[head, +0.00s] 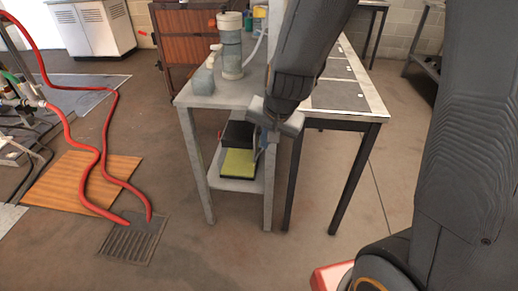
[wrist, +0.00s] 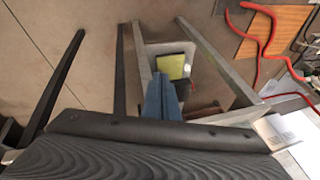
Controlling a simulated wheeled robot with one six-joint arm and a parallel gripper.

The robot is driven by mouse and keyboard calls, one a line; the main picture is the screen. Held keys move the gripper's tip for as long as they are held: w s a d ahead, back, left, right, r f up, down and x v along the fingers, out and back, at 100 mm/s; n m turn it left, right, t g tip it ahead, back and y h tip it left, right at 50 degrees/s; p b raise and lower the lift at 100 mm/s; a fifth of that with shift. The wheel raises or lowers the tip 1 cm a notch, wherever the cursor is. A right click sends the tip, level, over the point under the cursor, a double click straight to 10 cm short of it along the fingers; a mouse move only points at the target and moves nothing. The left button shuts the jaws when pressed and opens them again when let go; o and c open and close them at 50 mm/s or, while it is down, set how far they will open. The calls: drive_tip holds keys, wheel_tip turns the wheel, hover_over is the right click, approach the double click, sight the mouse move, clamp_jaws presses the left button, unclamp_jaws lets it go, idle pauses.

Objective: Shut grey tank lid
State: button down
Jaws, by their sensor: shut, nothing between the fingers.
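My gripper (head: 265,143) hangs at the table's near right corner, in front of the table legs, apart from the tank. In the wrist view my gripper (wrist: 158,82) points down past the table, its blue fingers shut and empty. The tank cannot be made out there.
The grey table (head: 185,97) has a lower shelf (head: 235,186) bearing a yellow-green item (head: 238,162) and a black one. A dark-legged table (head: 345,112) adjoins on the right. Red hoses (head: 98,165) run over the floor at left, near a drain grate (head: 133,240).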

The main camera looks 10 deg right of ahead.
drive_tip(key=w+a+f+m+t+h+b, duration=0.1)
drive_tip(key=w+f+m+t+h+b, duration=0.15)
drive_tip(key=w+f+m+b, duration=0.55)
drive_tip(key=w+a+f+m+t+h+b, duration=0.15)
drive_tip(key=w+f+m+t+b, duration=0.3)
drive_tip(key=w, duration=0.65)
wheel_tip(320, 180, down, 11)
drive_tip(key=w+d+m+t+h+b, duration=0.1)
drive_tip(key=w+m+h+b, duration=0.1)
drive_tip(key=m+h+b, duration=0.75)
drive_tip(key=w+d+n+y+b, duration=0.1)
drive_tip(key=w+d+b, duration=0.3)
drive_tip(key=w+d, duration=0.2)
drive_tip(key=shift+w+d+t+b, duration=0.3)
drive_tip(key=shift+w+d+b, duration=0.1)
drive_tip(key=shift+w, duration=0.2)
